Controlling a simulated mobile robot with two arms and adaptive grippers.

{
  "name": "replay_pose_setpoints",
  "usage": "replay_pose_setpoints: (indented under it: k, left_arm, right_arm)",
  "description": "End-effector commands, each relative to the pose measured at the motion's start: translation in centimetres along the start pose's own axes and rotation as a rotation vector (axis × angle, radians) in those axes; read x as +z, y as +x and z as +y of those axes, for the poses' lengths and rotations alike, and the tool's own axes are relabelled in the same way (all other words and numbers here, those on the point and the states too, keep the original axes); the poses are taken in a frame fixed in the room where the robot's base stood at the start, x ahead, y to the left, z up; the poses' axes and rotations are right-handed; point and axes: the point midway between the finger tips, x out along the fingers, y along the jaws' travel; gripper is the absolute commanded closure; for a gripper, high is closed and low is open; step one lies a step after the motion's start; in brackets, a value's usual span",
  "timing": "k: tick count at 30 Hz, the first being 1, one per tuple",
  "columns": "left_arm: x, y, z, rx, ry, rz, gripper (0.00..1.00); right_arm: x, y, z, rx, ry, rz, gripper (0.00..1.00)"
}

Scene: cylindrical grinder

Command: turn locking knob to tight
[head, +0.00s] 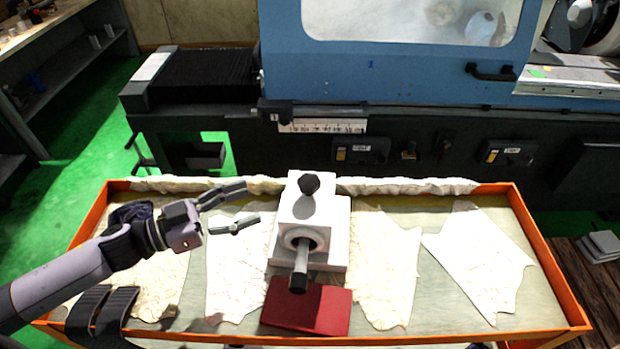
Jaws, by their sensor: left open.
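A white block-shaped fixture (325,215) stands on the cart in the middle of the head view. A black knob (310,183) sits on its top. A grey shaft (301,257) with a black end (298,283) sticks out of the round opening in its front. I cannot tell for sure which of these parts is the locking knob. My left gripper (252,205) is left of the fixture, with its fingers apart and pointing at it. It is empty and does not touch the fixture. My right gripper is not in view.
The cart has a raised orange rim (548,262) and several pale cloths (476,262) on its top. A dark red block (307,306) lies in front of the fixture. A blue and black grinder (400,75) stands behind the cart.

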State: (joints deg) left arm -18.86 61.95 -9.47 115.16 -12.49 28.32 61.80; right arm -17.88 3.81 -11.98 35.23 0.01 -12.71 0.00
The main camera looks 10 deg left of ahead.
Motion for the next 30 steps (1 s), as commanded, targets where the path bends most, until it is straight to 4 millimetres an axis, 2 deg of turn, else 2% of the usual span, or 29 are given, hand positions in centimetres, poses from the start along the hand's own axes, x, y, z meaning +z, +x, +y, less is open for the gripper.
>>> replay_pose_setpoints:
  k: [9,21,25,30]
  left_arm:
    - [-0.5,4.8,-0.1,0.0,0.001,0.005,0.43]
    - [-0.5,12.0,0.0,0.0,-0.001,0.003,0.43]
    - [-0.2,13.3,0.0,0.0,-0.001,0.001,0.43]
    - [-0.1,13.9,0.0,0.0,0.0,0.0,0.43]
  right_arm:
    - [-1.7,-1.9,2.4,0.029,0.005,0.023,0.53]
    - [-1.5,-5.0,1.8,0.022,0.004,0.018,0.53]
    - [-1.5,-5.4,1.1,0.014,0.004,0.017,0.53]
    - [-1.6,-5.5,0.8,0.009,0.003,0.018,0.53]
